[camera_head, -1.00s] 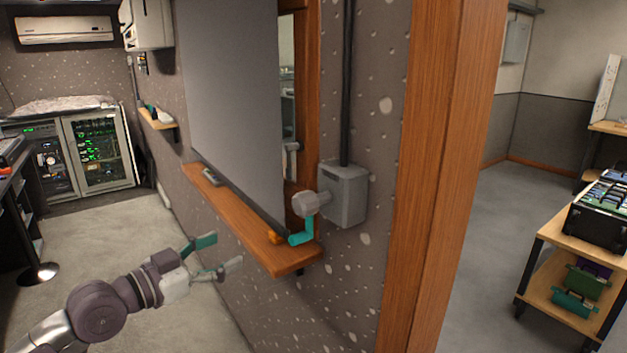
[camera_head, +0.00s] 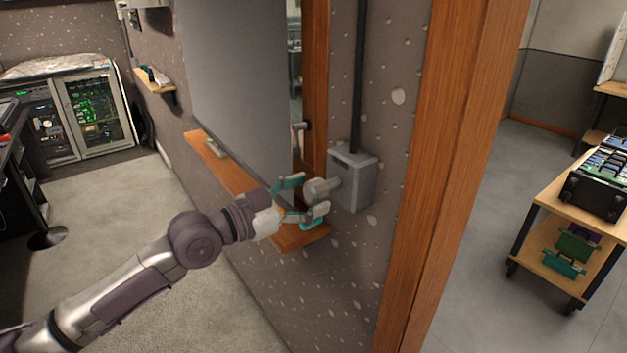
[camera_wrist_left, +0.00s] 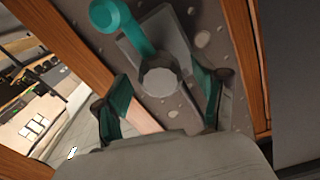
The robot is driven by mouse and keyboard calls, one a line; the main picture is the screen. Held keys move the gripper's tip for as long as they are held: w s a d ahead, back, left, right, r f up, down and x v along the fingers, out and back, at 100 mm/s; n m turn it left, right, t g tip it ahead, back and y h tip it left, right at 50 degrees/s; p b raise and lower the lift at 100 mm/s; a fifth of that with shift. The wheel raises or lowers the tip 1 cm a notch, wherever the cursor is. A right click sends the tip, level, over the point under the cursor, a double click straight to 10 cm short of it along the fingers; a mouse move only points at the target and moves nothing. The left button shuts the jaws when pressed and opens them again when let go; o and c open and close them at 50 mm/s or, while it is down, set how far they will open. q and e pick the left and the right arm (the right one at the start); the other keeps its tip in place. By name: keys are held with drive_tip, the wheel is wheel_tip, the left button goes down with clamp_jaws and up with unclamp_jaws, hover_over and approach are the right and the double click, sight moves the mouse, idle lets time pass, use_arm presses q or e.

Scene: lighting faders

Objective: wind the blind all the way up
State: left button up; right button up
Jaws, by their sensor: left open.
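The grey blind (camera_head: 240,90) hangs down over most of the window, its lower end close to the wooden sill. A grey winder box (camera_head: 354,182) is on the wall right of the window, with a round grey hub (camera_head: 320,190) facing out. The hub shows in the left wrist view (camera_wrist_left: 160,79), with a teal crank arm and knob (camera_wrist_left: 112,17) running off to its upper left. My left gripper (camera_head: 305,198) is open, its teal-padded fingers on either side of the hub, apart from it as far as I can tell. In the head view it partly hides the crank.
The wooden sill (camera_head: 222,170) runs under the blind, with a small grey item on it. A wooden post (camera_head: 425,180) stands right of the winder. A cart (camera_head: 560,215) with equipment is at the far right. The floor (camera_head: 130,225) left of the wall is clear.

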use_arm(q)
drive_tip(key=shift+x, duration=0.75)
drive_tip(key=shift+w, duration=0.1)
clamp_jaws()
